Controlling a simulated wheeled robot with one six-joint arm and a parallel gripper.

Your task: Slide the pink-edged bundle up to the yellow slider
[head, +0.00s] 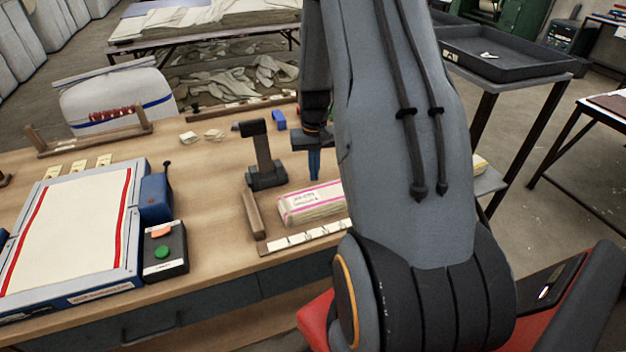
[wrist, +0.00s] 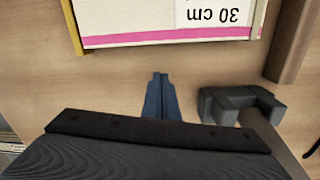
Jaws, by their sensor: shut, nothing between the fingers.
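The pink-edged bundle (head: 310,203) is a pale, flat pack lying on the table in the head view, partly hidden on the right by my arm. Its near pink edge and a "30 cm" label show at the top of the wrist view (wrist: 150,22). My gripper (head: 314,177) points down just beyond the bundle's far side. Its blue fingers (wrist: 160,76) are shut and empty, with a small gap in the picture between the tips and the pink edge.
A white marked strip (head: 305,237) runs along the table front, with a wooden bar (head: 252,213) at its left. A dark stand (head: 264,165) is close left of my gripper; its foot shows in the wrist view (wrist: 235,105). A yellow-white item (head: 480,164) shows right of my arm.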

